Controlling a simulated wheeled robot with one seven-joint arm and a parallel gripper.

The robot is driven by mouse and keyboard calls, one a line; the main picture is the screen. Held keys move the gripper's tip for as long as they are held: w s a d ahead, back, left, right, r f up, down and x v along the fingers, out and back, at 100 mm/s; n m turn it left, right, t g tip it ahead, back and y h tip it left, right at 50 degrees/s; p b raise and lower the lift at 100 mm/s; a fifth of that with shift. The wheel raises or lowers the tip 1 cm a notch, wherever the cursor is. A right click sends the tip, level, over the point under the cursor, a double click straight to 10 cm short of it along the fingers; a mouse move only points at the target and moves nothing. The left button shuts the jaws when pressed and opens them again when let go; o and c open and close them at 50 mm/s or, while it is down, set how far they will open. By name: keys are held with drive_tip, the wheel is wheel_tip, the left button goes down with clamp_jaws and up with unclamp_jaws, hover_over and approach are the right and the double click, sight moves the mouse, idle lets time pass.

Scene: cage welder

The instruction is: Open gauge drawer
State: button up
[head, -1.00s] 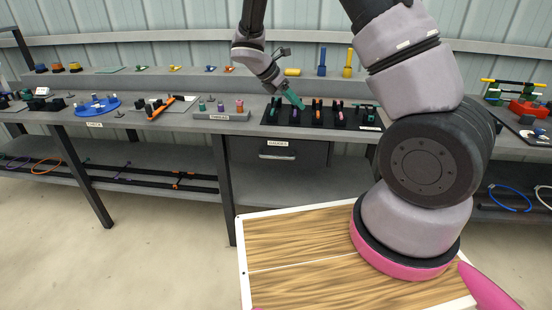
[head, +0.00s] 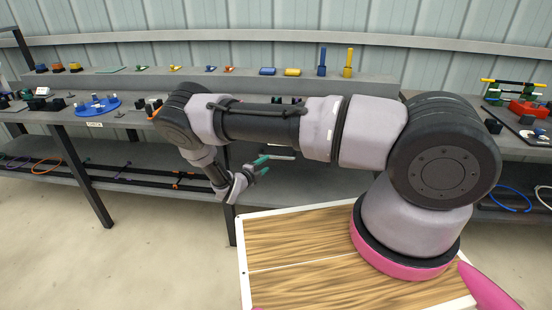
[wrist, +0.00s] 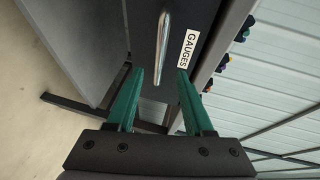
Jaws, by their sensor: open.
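The gauge drawer (wrist: 200,18) is a dark grey front under the bench, with a white GAUGES label (wrist: 188,50). Its silver bar handle (wrist: 163,45) shows in the wrist view, ahead of my gripper (wrist: 160,76) and roughly between the lines of its green fingers. My gripper is open and empty. The fingertips appear short of the handle and no contact shows. In the head view my gripper (head: 262,166) is low in front of the bench. My arm hides most of the drawer there, so I cannot see its whole front.
The workbench (head: 60,115) carries several fixtures, including a blue disc (head: 97,106). A lower shelf (head: 120,160) runs beneath, held by dark legs (head: 82,175). A wood-topped surface (head: 295,245) is in front of the bench. Open floor lies at the left.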

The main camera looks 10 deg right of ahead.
sight(275, 158)
drive_tip(key=x, duration=0.9)
drive_tip(key=shift+w+d, duration=0.2)
drive_tip(key=shift+d, duration=0.05)
clamp_jaws()
drive_tip(key=shift+a, duration=0.1)
idle(0.9)
